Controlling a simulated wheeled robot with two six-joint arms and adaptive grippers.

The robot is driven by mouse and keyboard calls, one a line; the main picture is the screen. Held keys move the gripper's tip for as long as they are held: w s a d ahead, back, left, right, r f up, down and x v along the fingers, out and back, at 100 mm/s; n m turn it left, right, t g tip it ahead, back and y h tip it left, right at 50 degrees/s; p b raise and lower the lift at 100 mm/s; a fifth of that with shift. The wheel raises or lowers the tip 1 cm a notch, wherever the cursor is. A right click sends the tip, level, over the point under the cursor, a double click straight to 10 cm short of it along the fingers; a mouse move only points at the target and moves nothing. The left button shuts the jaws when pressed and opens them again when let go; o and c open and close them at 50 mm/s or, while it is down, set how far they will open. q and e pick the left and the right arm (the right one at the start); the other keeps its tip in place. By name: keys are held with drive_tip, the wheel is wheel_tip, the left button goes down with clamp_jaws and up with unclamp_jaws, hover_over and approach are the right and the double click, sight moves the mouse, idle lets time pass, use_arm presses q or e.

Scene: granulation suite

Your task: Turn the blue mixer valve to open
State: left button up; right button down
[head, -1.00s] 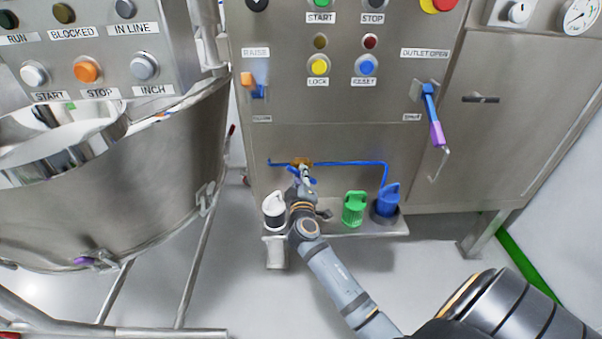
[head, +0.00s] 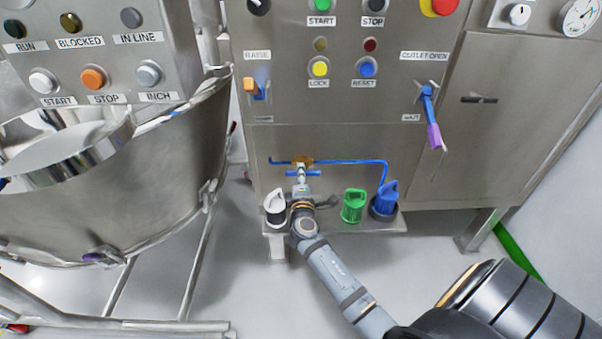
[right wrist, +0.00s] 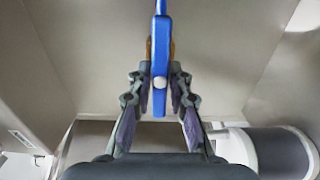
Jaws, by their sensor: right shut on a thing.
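The blue valve handle (head: 312,173) sits below a brass fitting (head: 302,160) on the blue pipe low on the steel cabinet. In the head view it lies level, roughly parallel to the pipe. My right gripper (head: 302,182) reaches it from below and in front. In the right wrist view the blue handle (right wrist: 160,55) runs lengthwise between the two fingers, and the right gripper (right wrist: 160,88) is shut on it. The brass fitting shows partly behind the handle. My left gripper is not in view.
A shelf (head: 340,227) beneath the valve carries a white-topped container (head: 275,207), a green jug (head: 353,206) and a blue jug (head: 385,199), close to my right arm. A blue lever with a purple grip (head: 434,135) hangs at upper right. A steel bowl (head: 150,200) stands left.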

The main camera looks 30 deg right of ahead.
drive_tip(key=shift+f, duration=0.1)
idle(0.3)
drive_tip(key=c, duration=1.3)
unclamp_jaws()
drive_tip(key=shift+o, duration=0.2)
drive_tip(key=v, duration=1.2)
